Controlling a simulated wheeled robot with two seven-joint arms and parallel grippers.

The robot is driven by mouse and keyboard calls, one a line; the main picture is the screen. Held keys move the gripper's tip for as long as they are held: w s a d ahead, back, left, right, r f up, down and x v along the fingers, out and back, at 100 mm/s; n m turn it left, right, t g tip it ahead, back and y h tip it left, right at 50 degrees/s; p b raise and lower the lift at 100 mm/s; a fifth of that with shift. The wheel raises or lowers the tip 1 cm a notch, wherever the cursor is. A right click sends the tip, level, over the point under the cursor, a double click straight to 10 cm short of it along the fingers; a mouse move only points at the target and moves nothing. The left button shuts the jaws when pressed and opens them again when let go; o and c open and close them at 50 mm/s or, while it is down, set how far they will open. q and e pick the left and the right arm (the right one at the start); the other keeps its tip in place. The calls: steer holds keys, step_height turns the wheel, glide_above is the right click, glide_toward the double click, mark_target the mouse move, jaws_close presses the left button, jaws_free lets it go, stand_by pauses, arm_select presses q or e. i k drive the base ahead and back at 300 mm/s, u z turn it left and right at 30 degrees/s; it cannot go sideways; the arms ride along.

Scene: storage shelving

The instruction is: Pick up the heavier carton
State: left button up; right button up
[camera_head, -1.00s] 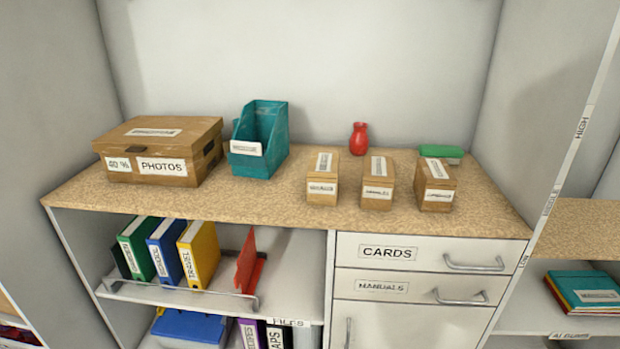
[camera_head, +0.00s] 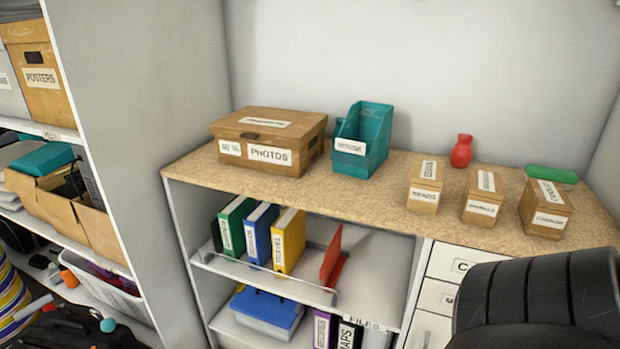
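Several brown cartons stand on the wood-topped counter (camera_head: 330,190). The largest is a lidded carton labelled PHOTOS (camera_head: 268,141) at the left end. Three small cartons stand to the right: a left one (camera_head: 424,187), a middle one (camera_head: 482,197) and a right one (camera_head: 545,208); their labels are blurred. All are upright and apart from each other. The frames do not show which weighs more. A black ribbed part of mine fills the lower right corner and covers part of the drawers. Neither gripper's fingers show, and nothing is being held.
A teal file holder (camera_head: 363,140), a red vase (camera_head: 461,151) and a green object (camera_head: 551,174) share the counter. Binders (camera_head: 288,240) stand on the shelf below. The counter front has bare room.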

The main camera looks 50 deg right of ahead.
mark_target(426, 185)
steer(key=u, duration=0.25)
steer(key=i, duration=1)
steer(key=z, duration=2.2)
